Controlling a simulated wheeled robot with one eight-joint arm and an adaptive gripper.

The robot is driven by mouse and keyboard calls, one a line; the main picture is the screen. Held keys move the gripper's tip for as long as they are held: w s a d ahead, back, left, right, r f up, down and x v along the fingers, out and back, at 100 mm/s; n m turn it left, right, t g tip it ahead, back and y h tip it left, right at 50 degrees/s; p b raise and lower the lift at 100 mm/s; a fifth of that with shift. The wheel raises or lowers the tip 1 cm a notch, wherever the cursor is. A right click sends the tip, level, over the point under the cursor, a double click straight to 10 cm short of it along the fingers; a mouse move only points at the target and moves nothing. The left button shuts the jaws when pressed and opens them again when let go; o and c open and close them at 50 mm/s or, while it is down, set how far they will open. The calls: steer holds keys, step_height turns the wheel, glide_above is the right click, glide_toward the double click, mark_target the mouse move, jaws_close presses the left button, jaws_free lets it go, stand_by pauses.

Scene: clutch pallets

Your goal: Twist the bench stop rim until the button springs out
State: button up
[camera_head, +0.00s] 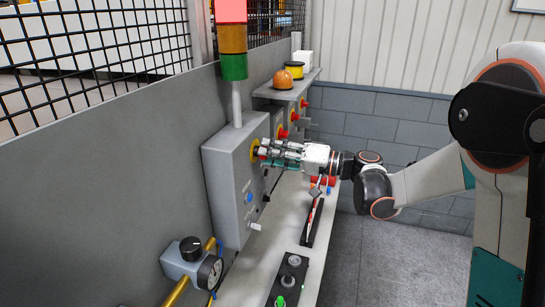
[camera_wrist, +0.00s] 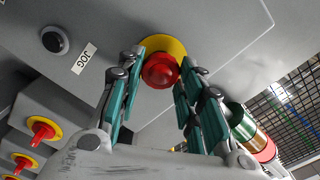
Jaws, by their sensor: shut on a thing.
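The bench stop is a red mushroom button (camera_wrist: 160,71) in front of a yellow disc (camera_wrist: 176,46) on a grey control box. In the head view the yellow disc (camera_head: 255,146) shows on the box front (camera_head: 222,185), and the button is mostly hidden by my fingers. My gripper (camera_head: 263,149) reaches in from the right. In the wrist view my gripper (camera_wrist: 160,72) has one teal-padded finger on each side of the red button, shut on its rim. Whether the button is in or out cannot be told.
A signal tower (camera_head: 233,38) with red, orange and green sections rises above the box. A blue button (camera_head: 249,198) is lower on the box. A gauge (camera_head: 210,272) stands at the front. The floor at right is clear.

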steer(key=shift+m+b, duration=0.85)
steer(key=shift+m, duration=1.45)
steer(key=o, duration=1.1)
steer(key=shift+d, duration=0.1)
steer(key=v, duration=1.1)
steer(key=shift+s+d, duration=0.15)
steer(key=shift+d, duration=0.25)
steer(key=shift+c, duration=0.2)
